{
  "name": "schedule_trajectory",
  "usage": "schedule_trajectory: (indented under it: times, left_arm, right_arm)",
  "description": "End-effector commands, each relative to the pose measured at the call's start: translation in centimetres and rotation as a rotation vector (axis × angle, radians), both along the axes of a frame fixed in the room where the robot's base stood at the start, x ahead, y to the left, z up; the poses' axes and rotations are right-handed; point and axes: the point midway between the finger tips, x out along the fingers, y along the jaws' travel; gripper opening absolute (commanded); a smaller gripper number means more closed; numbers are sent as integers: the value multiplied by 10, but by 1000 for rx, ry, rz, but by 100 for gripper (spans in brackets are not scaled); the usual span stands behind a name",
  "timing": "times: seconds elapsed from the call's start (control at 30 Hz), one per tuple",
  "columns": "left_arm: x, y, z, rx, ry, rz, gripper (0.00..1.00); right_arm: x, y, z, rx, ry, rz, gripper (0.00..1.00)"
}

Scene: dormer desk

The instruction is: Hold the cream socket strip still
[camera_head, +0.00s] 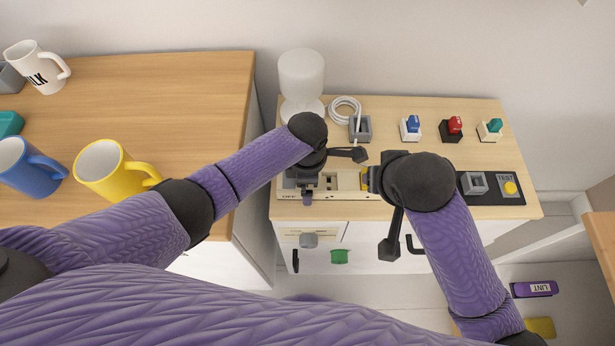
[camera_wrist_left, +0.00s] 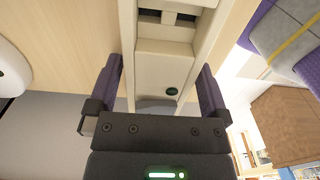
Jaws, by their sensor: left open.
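The cream socket strip (camera_head: 346,182) lies near the front edge of the light wood desk in the head view. My left gripper (camera_head: 306,190) is over the strip's left end. In the left wrist view the strip (camera_wrist_left: 165,66) runs between the two open fingers of my left gripper (camera_wrist_left: 160,82), with a gap showing beside the fingers. A small dark green oval is on the strip's end there. My right gripper (camera_head: 374,180) is at the strip's right end, beside a small yellow part (camera_head: 365,179). The right wrist hides its fingers and what they may hold.
Behind the strip stand a white lamp (camera_head: 301,78), a coiled white cable (camera_head: 345,109), a grey holder (camera_head: 361,130) and blue, red and green switches (camera_head: 451,127). A black panel (camera_head: 500,198) lies right. A yellow mug (camera_head: 103,172) and blue mug (camera_head: 22,164) stand on the left table.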

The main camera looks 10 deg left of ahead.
Motion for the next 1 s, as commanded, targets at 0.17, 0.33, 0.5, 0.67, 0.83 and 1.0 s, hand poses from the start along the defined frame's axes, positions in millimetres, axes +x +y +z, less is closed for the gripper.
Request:
schedule_trajectory:
  times: [0.17, 0.33, 0.5, 0.67, 0.83, 1.0]
  left_arm:
    - [0, 0, -2, -1, -2, -1, 100]
    - [0, 0, -2, -1, -2, -2, 79]
    - [0, 0, -1, -1, -2, -2, 43]
    - [0, 0, -1, -1, -2, -2, 9]
    - [0, 0, -1, -1, -2, -1, 0]
    - [0, 0, -1, -1, -2, -2, 0]
  right_arm:
    - [0, 0, 0, 0, 0, 0, 59]
    - [0, 0, 0, 0, 0, 0, 59]
    - [0, 0, 0, 0, 0, 0, 59]
    - [0, 0, 0, 0, 0, 0, 59]
    - [0, 0, 0, 0, 0, 0, 59]
    - [0, 0, 0, 0, 0, 0, 59]
